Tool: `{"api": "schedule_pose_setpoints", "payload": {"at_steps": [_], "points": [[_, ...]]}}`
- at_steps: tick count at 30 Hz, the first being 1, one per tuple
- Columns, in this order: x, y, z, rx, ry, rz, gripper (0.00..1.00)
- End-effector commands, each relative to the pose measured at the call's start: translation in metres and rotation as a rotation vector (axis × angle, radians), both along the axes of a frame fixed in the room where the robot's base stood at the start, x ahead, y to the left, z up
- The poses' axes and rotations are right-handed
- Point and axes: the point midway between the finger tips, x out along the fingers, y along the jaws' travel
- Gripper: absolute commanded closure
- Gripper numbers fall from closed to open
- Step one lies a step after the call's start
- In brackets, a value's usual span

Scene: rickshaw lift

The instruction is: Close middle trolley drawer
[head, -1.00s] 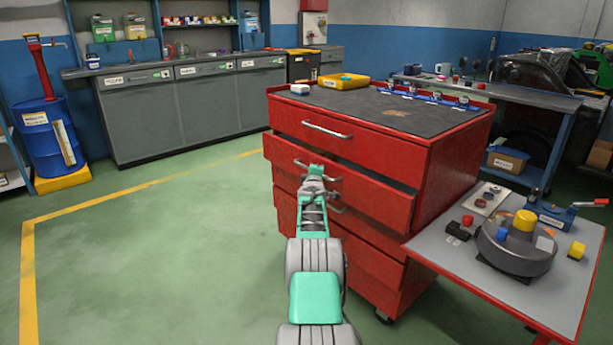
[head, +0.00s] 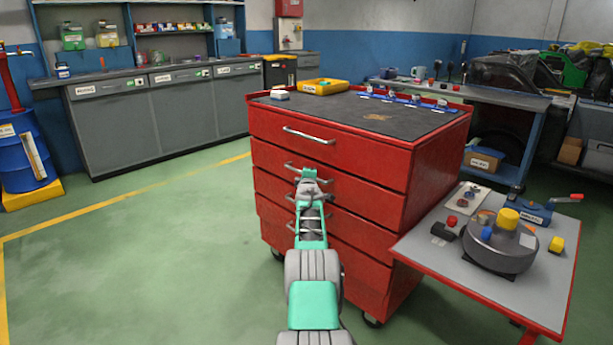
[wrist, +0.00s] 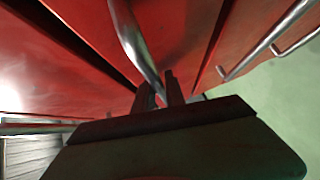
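The red trolley (head: 335,235) stands in the middle of the head view, with several drawers stacked in its front. Its drawer fronts look flush or nearly flush with the body. The middle drawer (head: 370,195) has a metal bar handle, partly hidden behind my gripper (head: 310,178). In the wrist view, a metal handle (wrist: 133,38) runs down between the two dark fingers of my gripper (wrist: 160,88). The fingers are close together with the bar between them, so they look shut on it. Dark seams show between the red drawer fronts there.
A side table (head: 450,265) with a round grey device (head: 495,248) stands right of the trolley. A yellow tray (head: 325,87) and small items lie on the trolley top. Grey cabinets (head: 170,115) line the back wall. The green floor at left is clear.

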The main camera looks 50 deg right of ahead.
Motion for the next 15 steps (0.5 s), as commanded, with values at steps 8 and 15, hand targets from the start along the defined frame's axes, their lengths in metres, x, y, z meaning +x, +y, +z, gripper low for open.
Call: {"api": "schedule_pose_setpoints", "payload": {"at_steps": [8,15], "points": [[-0.004,0.001,0.008,-0.008,-0.006,-0.006,0.78],[-0.02,0.025,0.012,-0.005,-0.003,0.0,0.78]]}}
